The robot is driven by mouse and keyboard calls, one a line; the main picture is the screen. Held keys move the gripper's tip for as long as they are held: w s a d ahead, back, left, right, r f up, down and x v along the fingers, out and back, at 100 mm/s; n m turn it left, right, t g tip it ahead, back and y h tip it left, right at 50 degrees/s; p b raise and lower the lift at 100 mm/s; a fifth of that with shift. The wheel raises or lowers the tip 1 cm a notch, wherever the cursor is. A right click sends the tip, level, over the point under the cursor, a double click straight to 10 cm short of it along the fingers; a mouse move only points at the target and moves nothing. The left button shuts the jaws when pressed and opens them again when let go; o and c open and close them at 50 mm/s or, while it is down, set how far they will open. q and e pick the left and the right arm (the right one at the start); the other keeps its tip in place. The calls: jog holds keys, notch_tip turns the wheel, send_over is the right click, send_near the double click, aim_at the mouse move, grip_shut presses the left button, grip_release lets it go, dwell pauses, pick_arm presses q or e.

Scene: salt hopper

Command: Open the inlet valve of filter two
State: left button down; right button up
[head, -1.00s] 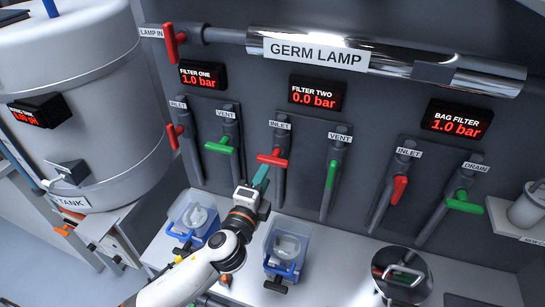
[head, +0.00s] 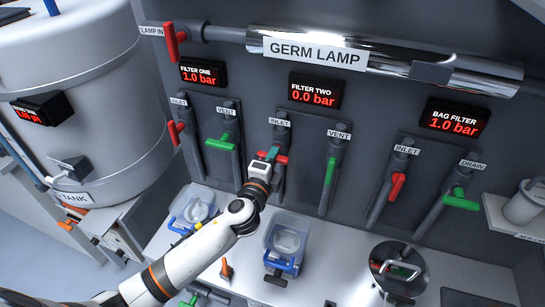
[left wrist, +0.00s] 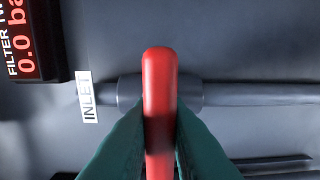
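The filter two inlet valve has a red handle (head: 282,160) set crosswise on its pipe (head: 281,135), under an INLET label (head: 280,122). In the left wrist view the handle (left wrist: 160,75) stands upright in the picture, across the level pipe (left wrist: 250,94). My left gripper (head: 268,154) is at this handle; its two green fingers (left wrist: 160,130) lie close against both sides and appear shut on it. The gripper hides part of the handle in the head view. The filter two display (head: 315,94) reads 0.0 bar. My right gripper is not in view.
The filter two vent's green handle (head: 330,171) lies along its pipe, just right of my gripper. The filter one vent's green handle (head: 221,143) is to the left. Below are two blue-framed clear containers (head: 192,211) (head: 285,243) on the white counter (head: 340,270).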

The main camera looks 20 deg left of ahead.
pick_arm(q)
jog(key=shift+f+n, duration=0.1)
jog(key=shift+n, duration=0.2)
jog(key=shift+n+b, duration=0.55)
jog(key=shift+n, duration=0.05)
jog(key=n+b, duration=0.1)
jog(key=n, duration=0.1)
jog(key=shift+n, duration=0.3)
jog(key=n, duration=0.4)
jog(key=shift+n+b, duration=0.3)
jog(key=n, duration=0.4)
jog(key=shift+n+p, duration=0.75)
jog(key=shift+n, duration=1.75)
